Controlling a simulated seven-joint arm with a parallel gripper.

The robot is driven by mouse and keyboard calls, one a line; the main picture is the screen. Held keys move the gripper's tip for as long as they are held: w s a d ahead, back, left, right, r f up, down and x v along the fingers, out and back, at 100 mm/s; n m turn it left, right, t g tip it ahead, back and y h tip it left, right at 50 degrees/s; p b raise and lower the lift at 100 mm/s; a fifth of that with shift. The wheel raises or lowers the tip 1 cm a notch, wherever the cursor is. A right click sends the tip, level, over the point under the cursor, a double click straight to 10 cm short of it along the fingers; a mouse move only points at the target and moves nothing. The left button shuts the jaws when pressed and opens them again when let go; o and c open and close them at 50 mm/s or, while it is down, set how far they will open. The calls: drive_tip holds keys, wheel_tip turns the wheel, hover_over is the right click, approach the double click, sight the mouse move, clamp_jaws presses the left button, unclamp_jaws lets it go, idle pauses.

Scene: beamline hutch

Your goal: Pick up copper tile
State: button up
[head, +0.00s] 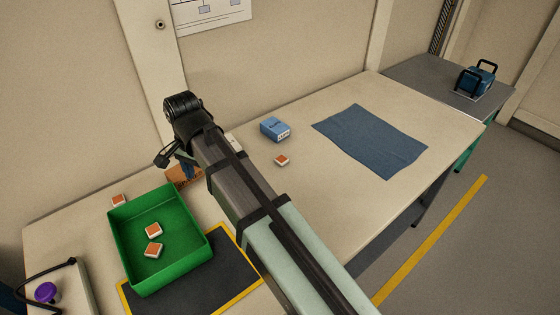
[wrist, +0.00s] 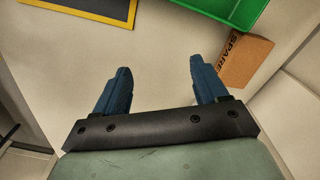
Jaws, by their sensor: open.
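Several small white tiles with copper-orange tops show in the head view. One copper tile (head: 281,160) lies on the table right of my arm, in front of a blue box. Another copper tile (head: 119,200) lies behind the green bin's far left corner. Two more, one copper tile (head: 153,230) and a nearer copper tile (head: 153,250), lie inside the green bin (head: 199,224). My gripper (wrist: 160,66) is open and empty in the wrist view, with bare table between its blue fingers. No tile shows in the wrist view. In the head view my arm partly hides the gripper.
A cardboard box marked SPARE (wrist: 245,60) is close to the right finger. The blue box (head: 275,128) and a blue cloth (head: 370,140) lie on the table.

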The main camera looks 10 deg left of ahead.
drive_tip(key=w+d+m, duration=0.3)
drive_tip(key=w+d, duration=1.2)
drive_tip(key=n, duration=0.7)
hover_over(281, 159)
wheel_tip(281, 159, down, 8)
drive_tip(key=n, duration=0.9)
drive_tip(key=shift+w+a+r+n, duration=0.1)
drive_tip(key=shift+r+n, duration=0.1)
drive_tip(key=shift+n, duration=0.1)
drive_tip(key=shift+d+f, duration=0.2)
drive_tip(key=shift+f, duration=2.45)
drive_tip(key=c, duration=1.1)
